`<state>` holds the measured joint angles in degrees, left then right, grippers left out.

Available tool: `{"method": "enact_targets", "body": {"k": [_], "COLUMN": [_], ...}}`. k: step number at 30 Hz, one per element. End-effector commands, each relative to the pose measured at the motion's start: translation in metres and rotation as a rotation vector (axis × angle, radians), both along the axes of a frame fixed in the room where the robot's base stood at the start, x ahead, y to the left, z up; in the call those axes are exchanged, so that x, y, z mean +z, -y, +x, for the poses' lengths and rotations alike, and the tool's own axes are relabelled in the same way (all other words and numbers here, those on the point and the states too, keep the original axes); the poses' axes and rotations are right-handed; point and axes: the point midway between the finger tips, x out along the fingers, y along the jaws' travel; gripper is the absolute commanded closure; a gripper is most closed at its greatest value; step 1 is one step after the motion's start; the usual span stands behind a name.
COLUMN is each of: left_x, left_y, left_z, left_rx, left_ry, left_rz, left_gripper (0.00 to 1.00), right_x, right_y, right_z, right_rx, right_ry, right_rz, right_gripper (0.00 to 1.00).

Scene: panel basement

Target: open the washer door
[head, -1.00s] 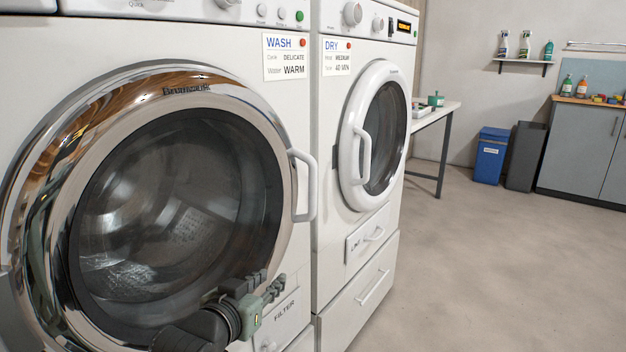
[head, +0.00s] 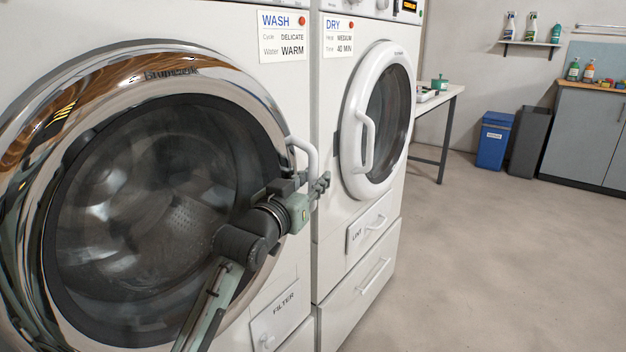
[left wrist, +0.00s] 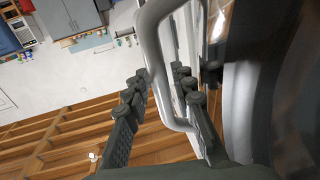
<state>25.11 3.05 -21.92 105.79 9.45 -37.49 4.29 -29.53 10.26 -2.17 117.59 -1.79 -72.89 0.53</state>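The washer door (head: 272,135) is a round glass door with a chrome ring, and it looks shut. Its white handle (head: 312,150) is on the right side of the ring. My left gripper (head: 313,186) is at the handle's lower part, which it partly hides. In the left wrist view the handle (left wrist: 160,85) runs between the two spread fingers of my left gripper (left wrist: 160,80). The fingers look open, with gaps beside the handle; I cannot tell whether either touches it. My right gripper is not in view.
A dryer (head: 330,215) with a shut white round door (head: 352,100) stands close on the right of the washer. A filter flap (head: 276,318) is below the washer door. A table (head: 440,97) and bins (head: 494,142) stand farther back. The floor at right is clear.

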Motion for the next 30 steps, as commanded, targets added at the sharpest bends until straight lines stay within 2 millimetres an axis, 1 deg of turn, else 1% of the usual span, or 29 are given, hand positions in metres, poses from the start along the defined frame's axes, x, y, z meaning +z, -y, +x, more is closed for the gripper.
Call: {"method": "enact_targets", "body": {"k": [5, 6, 12, 25, 30], "left_x": [-0.0001, -0.0001, -0.0004, -0.0007, -0.0006], "left_y": [0.0001, 0.0001, -0.0001, 0.0000, 0.0060], "left_z": [0.0003, 0.0002, 0.0000, 0.0001, 0.0005], "left_rx": [0.000, 0.000, 0.000, 0.000, -0.016], "left_ry": [0.000, 0.000, -0.001, -0.001, -0.001], "left_rz": [0.000, 0.000, 0.000, 0.000, 0.002], "left_gripper": [0.75, 0.77, 1.00, 1.00, 1.00], "right_x": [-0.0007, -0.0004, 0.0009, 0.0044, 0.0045], "right_y": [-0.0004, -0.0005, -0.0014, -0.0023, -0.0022], "right_z": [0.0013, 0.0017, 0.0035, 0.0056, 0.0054], "right_rx": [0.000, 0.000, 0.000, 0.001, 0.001], "right_ry": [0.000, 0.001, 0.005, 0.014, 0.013], "right_rz": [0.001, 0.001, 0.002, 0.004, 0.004], "right_gripper": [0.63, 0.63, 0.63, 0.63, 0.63]}}
